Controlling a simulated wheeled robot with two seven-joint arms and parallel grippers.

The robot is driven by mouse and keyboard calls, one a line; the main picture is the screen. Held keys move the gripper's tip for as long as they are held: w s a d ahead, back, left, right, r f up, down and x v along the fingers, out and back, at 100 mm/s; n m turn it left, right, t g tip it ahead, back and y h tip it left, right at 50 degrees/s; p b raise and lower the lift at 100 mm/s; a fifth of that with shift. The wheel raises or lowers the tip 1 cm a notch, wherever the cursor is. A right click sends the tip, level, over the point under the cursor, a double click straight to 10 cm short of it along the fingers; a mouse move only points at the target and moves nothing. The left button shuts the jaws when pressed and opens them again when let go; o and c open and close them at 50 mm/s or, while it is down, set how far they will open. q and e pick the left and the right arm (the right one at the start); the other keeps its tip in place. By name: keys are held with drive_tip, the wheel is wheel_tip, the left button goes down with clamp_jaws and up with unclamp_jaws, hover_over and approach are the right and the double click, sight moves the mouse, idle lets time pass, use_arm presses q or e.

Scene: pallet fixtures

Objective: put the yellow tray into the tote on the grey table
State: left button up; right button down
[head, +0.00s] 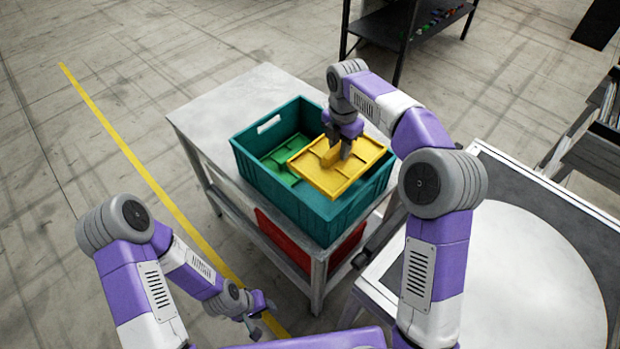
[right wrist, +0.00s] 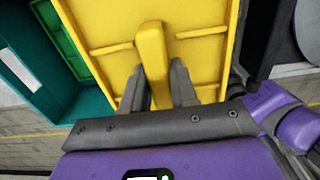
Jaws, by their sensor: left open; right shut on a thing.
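The yellow tray (head: 341,178) hangs in my right gripper (head: 338,150) over the right part of the teal tote (head: 285,192), slightly tilted. My right gripper is shut on the tray's raised middle grip, which shows between the fingers in the right wrist view (right wrist: 152,62). The tote stands on the grey table (head: 225,102). A green tray (head: 290,160) lies inside the tote, partly hidden by the yellow tray. How far the yellow tray is above the tote's rim is hard to tell. My left gripper (head: 258,318) is open and empty, low beside the table's front.
A red bin (head: 285,240) sits on the shelf under the grey table. A table with a round light plate (head: 530,270) stands at the right. A dark shelf with small parts (head: 410,22) is at the back. The table's left part is clear.

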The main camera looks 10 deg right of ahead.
sight(337, 162)
drive_tip(key=shift+w+f+b, duration=0.15)
drive_tip(key=shift+f+b, duration=1.05)
drive_tip(key=shift+f, duration=3.5)
drive_tip(key=shift+w+f+b, duration=0.15)
drive_tip(key=shift+f+b, duration=1)
drive_tip(key=shift+f, duration=3.55)
drive_tip(key=c, duration=1.3)
unclamp_jaws()
drive_tip(key=shift+f, duration=0.2)
drive_tip(key=shift+c, duration=0.2)
drive_tip(key=o, duration=0.5)
drive_tip(key=shift+c, duration=0.2)
wheel_tip(337, 162, up, 12)
drive_tip(key=p, duration=0.3)
drive_tip(key=shift+r, duration=0.2)
drive_tip(key=shift+r, duration=0.1)
